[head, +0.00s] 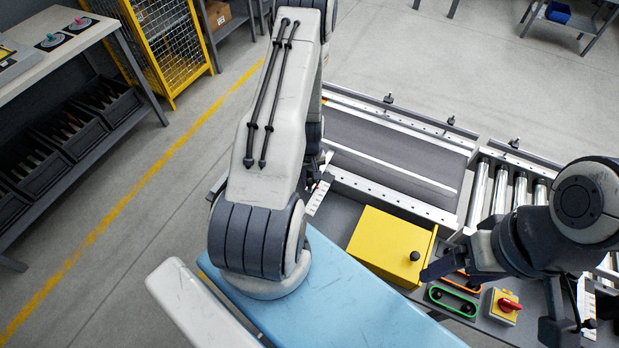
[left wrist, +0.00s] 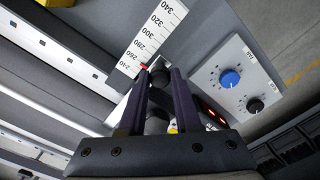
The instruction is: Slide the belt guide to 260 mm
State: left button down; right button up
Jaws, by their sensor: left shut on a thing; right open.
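The belt guide is a long pale rail (head: 395,165) along the dark belt (head: 390,140) in the head view. In the left wrist view my left gripper (left wrist: 160,74) is shut on a dark round knob (left wrist: 158,79), partly hidden between the fingers. Beside it a white scale (left wrist: 150,40) shows marks from 240 to 340. A small red pointer (left wrist: 143,67) lies at its lower end, near the 240 and 260 marks; the exact reading is too small to tell. My right gripper (head: 440,268) is open and empty beside the yellow box.
A yellow box (head: 385,245) with a black knob stands on the conveyor's near side. A red switch (head: 507,304) and a green-rimmed button panel (head: 452,301) are near my right gripper. A panel with a blue dial (left wrist: 230,79) and a black dial (left wrist: 255,105) sits right of the scale.

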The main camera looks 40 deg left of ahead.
pick_arm(q)
jog(key=shift+s, duration=0.1)
jog(key=c, duration=0.6)
grip_release()
jog(key=shift+r, duration=0.1)
notch_tip(320, 180, up, 6)
jog(key=p, duration=0.5)
jog(key=shift+r, duration=0.15)
jog(key=shift+r+b, duration=0.75)
jog(key=shift+r, duration=1.25)
